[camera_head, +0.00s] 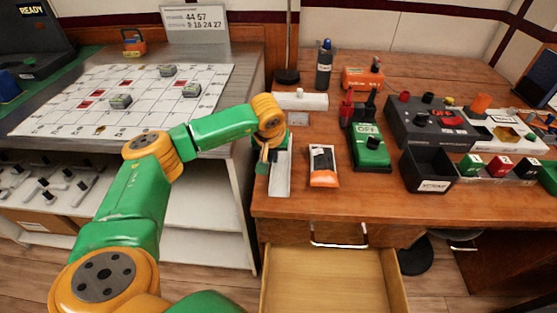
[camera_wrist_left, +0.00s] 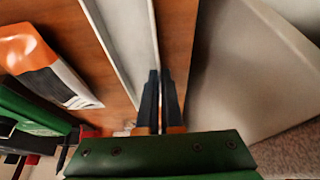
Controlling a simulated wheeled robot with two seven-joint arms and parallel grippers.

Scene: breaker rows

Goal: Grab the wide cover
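A long pale grey channel-shaped piece, which I take for the wide cover (camera_head: 281,174), is at the left end of the wooden desk. In the left wrist view the cover (camera_wrist_left: 127,35) runs from the top edge down to the fingers. My left gripper (camera_head: 264,166) points down at its left side in the head view. In the left wrist view the gripper's two dark fingers (camera_wrist_left: 160,90) are close together, with the cover's edge wall between them. The fingertips' contact is partly hidden. My right gripper is not in view.
An orange and white packet (camera_head: 323,166) lies right of the cover. A green meter (camera_head: 369,150) stands beyond it. A white block (camera_head: 301,101) lies behind. A drawer (camera_head: 335,285) is open below the desk. A black bin (camera_head: 428,172) is further right.

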